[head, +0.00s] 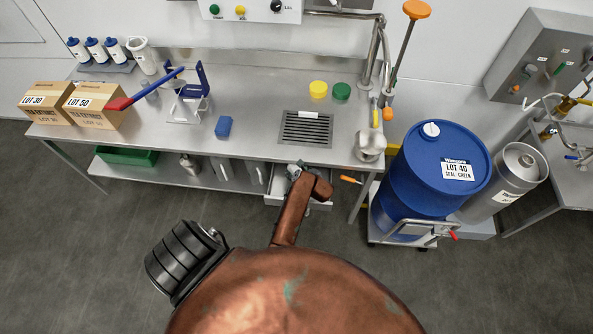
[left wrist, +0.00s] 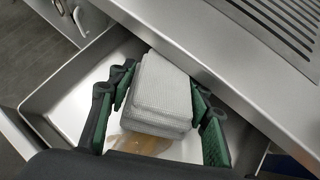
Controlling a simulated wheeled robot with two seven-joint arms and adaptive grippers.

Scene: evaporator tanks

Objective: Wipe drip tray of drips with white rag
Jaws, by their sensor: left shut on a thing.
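The drip tray (head: 322,205) is a pulled-out, shallow metal tray under the counter's front edge. In the left wrist view the tray (left wrist: 70,100) is pale inside, with an amber-brown wet patch (left wrist: 143,144) on its floor. The folded white rag (left wrist: 158,105) lies between the dark green-padded fingers of my left gripper (left wrist: 165,78), which is shut on it. The rag is over the tray and covers part of the patch; whether it touches the floor is unclear. In the head view my left gripper (head: 294,170) is small and partly hidden by the arm. My right gripper is not in view.
The steel counter (head: 255,115) overhangs the tray's back, with a drain grate (head: 306,129) above. A blue drum (head: 425,175) stands to the right. A blue sponge-like block (head: 223,127) and cardboard boxes (head: 95,105) sit on the counter.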

